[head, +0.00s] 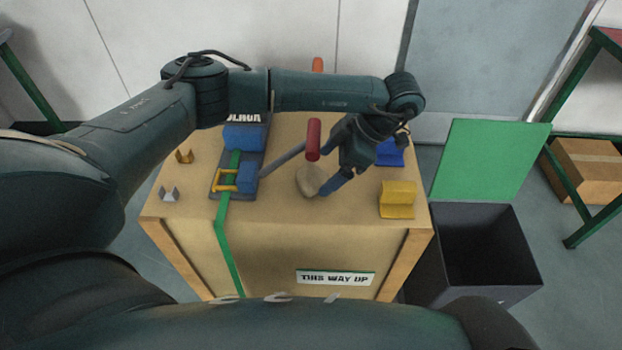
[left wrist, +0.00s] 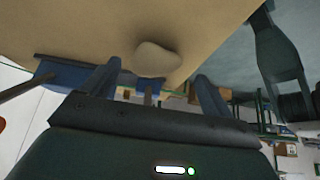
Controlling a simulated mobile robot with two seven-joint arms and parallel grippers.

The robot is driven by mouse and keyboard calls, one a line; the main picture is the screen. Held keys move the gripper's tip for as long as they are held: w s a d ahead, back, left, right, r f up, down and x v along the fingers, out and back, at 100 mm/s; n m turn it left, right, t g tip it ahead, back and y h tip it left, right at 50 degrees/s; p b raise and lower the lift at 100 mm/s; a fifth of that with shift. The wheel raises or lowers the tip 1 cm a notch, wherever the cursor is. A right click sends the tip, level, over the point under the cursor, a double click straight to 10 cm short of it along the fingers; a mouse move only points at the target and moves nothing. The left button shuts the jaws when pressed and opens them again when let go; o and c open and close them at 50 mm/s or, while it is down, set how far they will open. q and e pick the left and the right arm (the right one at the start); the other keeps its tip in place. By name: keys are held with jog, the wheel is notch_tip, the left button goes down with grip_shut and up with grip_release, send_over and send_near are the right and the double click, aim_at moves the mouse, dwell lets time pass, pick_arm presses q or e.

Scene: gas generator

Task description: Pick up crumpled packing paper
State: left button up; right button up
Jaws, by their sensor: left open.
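The crumpled packing paper, a small beige lump (head: 311,180), lies on top of the wooden crate (head: 270,250) near its middle. My left gripper (head: 327,182) reaches down from the right, close beside the lump, with one blue finger at its right side. In the left wrist view the lump (left wrist: 157,60) shows between and just beyond the two open fingertips (left wrist: 158,78), with nothing held. I cannot tell whether a finger touches it. The far finger is mostly hidden in the head view. I do not make out my right gripper.
A yellow bracket (head: 397,199) and a blue one (head: 390,153) stand to the right. A dark open bin (head: 487,292) with a green panel (head: 490,160) is beside the crate.

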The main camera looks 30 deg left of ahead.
aim_at(322, 171)
pick_arm(q)
jog(key=x, duration=0.5)
jog(key=shift+w+a+f+b, duration=0.15)
jog(key=shift+w+b, duration=0.05)
jog(key=shift+b, duration=0.15)
jog(key=shift+c, duration=0.5)
jog(key=c, duration=0.9)
